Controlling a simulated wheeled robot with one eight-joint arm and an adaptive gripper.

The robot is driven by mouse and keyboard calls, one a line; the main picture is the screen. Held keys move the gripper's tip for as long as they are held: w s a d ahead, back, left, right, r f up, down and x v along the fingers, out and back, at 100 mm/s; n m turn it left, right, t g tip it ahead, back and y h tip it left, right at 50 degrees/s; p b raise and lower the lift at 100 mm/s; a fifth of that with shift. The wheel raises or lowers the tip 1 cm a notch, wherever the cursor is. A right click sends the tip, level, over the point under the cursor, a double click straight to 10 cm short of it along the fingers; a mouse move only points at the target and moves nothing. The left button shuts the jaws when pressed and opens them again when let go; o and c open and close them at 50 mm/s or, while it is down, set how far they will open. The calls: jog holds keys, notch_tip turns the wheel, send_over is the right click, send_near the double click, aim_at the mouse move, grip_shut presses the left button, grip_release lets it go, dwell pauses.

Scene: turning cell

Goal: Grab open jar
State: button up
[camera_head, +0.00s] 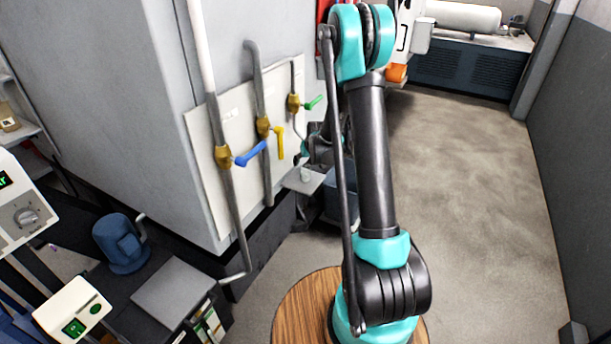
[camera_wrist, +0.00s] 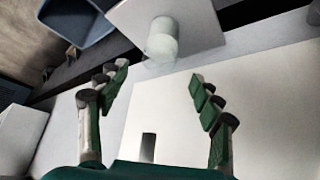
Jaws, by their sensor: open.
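The jar is a small pale, translucent cylinder (camera_wrist: 162,42) near the top middle of the wrist view. It stands at the edge of a small light-grey shelf (camera_wrist: 205,22). I cannot tell whether it has a lid. In the head view the jar (camera_head: 305,174) is a tiny pale shape on the shelf (camera_head: 301,185) below the valve panel. My gripper (camera_wrist: 158,80) is open and empty, with its two green-padded fingers spread apart. The jar is beyond the fingertips, roughly centred between them, and not touched. In the head view my arm partly hides the gripper.
A white panel (camera_head: 230,125) carries pipes with a blue valve handle (camera_head: 250,153), a yellow one (camera_head: 279,143) and a green one (camera_head: 314,102), close to my gripper. A blue-grey bin (camera_wrist: 78,22) is beside the shelf. Open floor (camera_head: 480,200) lies to the right.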

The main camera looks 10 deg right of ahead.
aim_at(306, 167)
jog(key=shift+s+x, duration=0.25)
jog(key=shift+x, duration=2.55)
jog(key=shift+d+f, duration=0.1)
jog(key=shift+d, duration=0.05)
jog(key=shift+c, duration=0.5)
jog(key=c, duration=1.2)
jog(key=shift+o, duration=0.2)
